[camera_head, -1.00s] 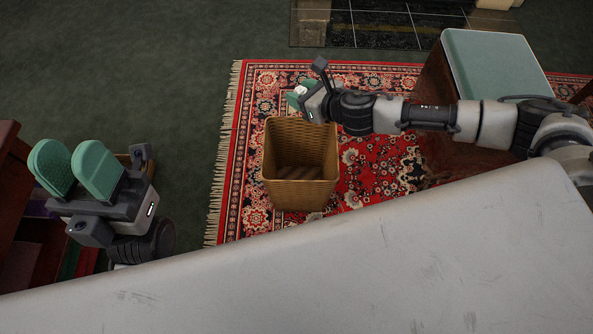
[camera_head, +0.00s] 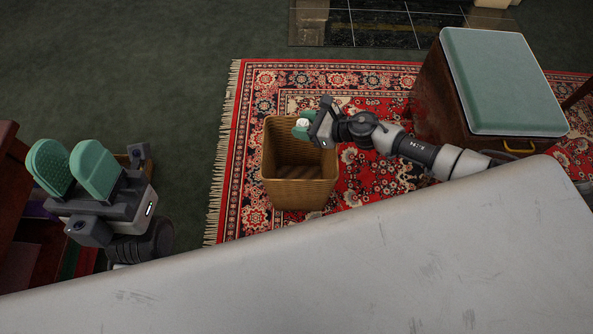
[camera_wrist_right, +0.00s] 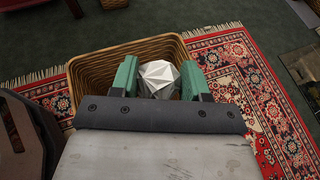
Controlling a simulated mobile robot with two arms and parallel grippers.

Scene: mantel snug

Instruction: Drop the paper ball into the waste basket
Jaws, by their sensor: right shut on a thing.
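The paper ball (camera_wrist_right: 159,77) is white and faceted. In the right wrist view it sits between the two green fingers of my right gripper (camera_wrist_right: 160,82), which is shut on it. In the head view the ball (camera_head: 303,122) shows small at the tip of my right gripper (camera_head: 302,127). The wicker waste basket (camera_head: 300,192) stands upright on the rug, and its rim (camera_wrist_right: 88,81) shows around the ball in the wrist view. The right gripper is over the basket's upper right part. My left gripper (camera_head: 72,168) is open and empty at the far left, away from the basket.
A red patterned rug (camera_head: 258,90) lies under the basket. A wooden box with a green top (camera_head: 505,80) stands to the right, near my right arm. A dark wooden piece (camera_head: 12,150) is at the left edge. Dark green floor (camera_head: 150,70) is clear.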

